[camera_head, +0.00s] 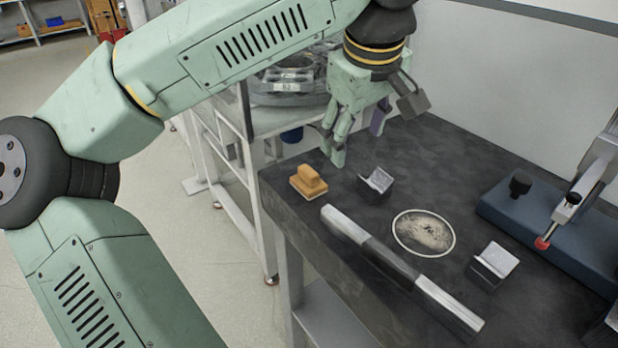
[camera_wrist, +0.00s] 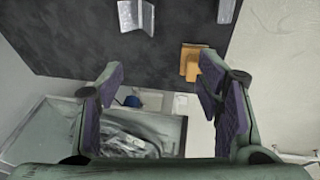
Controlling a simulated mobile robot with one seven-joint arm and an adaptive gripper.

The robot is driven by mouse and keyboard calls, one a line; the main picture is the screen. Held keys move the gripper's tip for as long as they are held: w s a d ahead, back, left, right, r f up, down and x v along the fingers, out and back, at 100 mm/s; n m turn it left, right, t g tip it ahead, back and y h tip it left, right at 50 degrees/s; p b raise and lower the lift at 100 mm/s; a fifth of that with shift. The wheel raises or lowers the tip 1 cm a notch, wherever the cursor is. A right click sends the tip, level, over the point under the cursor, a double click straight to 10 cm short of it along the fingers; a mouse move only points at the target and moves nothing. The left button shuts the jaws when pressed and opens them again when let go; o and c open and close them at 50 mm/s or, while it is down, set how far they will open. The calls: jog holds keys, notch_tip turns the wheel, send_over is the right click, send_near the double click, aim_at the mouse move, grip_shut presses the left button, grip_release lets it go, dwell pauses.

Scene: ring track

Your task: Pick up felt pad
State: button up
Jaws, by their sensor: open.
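A tan block with a raised grip (camera_head: 309,181), which looks like the felt pad, rests on the dark bench top near its far left corner. In the wrist view the tan block (camera_wrist: 189,66) shows beside the right fingertip, partly hidden by it. My gripper (camera_head: 357,142) hangs above the bench's far left corner, to the right of and above the block. It is open, and nothing shows between the purple-padded fingers in the wrist view (camera_wrist: 160,76).
A metal V-shaped rest (camera_head: 376,183) stands right of the block, another (camera_head: 493,265) farther right. A long grey bar (camera_head: 390,262) lies along the front beside a pale ringed disc (camera_head: 423,232). A blue clamp base (camera_head: 540,225) fills the right. A cart (camera_head: 290,95) stands behind.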

jog(key=w+a+y, duration=0.1)
jog(key=a+y, duration=0.1)
jog(key=a, duration=0.2)
send_over(311, 172)
jog(key=s+d, duration=0.1)
jog(key=shift+y, duration=0.3)
notch_tip(311, 172, down, 4)
jog(key=shift+s+f, duration=0.1)
jog(key=shift+f, duration=0.1)
jog(key=shift+s+p+x, duration=0.15)
jog(key=shift+p+x, duration=0.15)
jog(key=shift+x, duration=1.2)
jog(key=shift+s+p+x, duration=0.15)
jog(key=shift+p+x, duration=0.1)
jog(key=shift+x, duration=1.25)
jog(key=shift+d+f, duration=0.1)
jog(key=shift+f, duration=0.05)
jog(key=shift+c, duration=0.6)
jog(key=c, duration=1.1)
